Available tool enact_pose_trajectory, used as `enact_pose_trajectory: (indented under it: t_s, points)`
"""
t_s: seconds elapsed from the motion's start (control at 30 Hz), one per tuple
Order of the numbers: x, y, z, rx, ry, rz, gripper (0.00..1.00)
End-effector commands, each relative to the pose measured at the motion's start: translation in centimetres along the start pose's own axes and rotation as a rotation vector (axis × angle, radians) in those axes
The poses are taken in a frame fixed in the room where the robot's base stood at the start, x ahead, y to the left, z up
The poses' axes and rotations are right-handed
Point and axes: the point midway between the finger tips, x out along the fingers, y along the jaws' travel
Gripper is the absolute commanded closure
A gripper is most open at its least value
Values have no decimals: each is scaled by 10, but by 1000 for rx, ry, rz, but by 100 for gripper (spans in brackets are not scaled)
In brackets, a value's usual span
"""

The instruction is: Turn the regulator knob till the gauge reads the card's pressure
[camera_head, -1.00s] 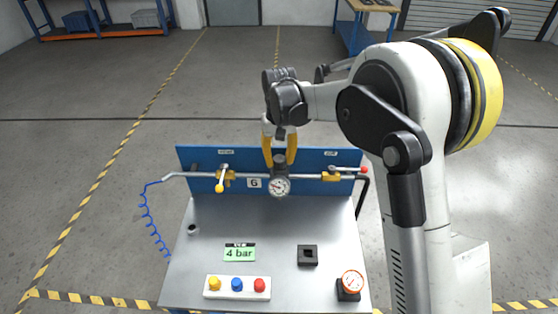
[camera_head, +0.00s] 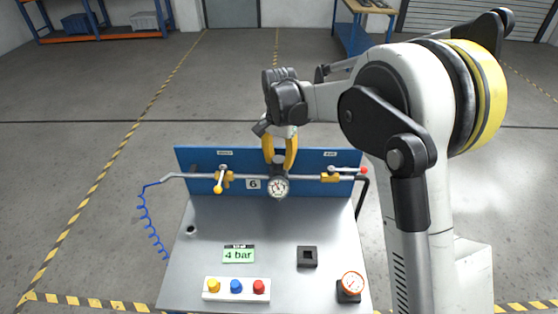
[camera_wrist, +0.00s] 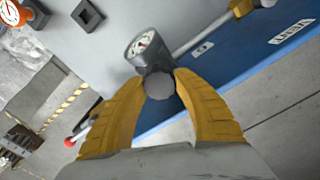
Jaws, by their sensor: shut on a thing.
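My gripper (camera_head: 279,160) reaches down from above the bench, and its two yellow fingers are shut on the regulator knob. In the wrist view the knob (camera_wrist: 160,86) is a round grey end between the fingertips (camera_wrist: 166,92). The gauge (camera_head: 278,188), with a white face, sits just below and in front of the knob on the pipe. It also shows in the wrist view (camera_wrist: 142,44), but its reading is too small to tell surely. The green card (camera_head: 238,255) on the bench top reads "4 bar".
An orange-rimmed gauge (camera_head: 352,284), a black square socket (camera_head: 307,257) and a three-button box (camera_head: 236,289) stand on the bench (camera_head: 200,222).

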Motion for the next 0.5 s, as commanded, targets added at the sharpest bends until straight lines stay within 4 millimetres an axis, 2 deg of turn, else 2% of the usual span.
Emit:
enact_pose_trajectory:
  t_s: [0.5]
  points:
    - [1,0,0,33,-1,1,95]
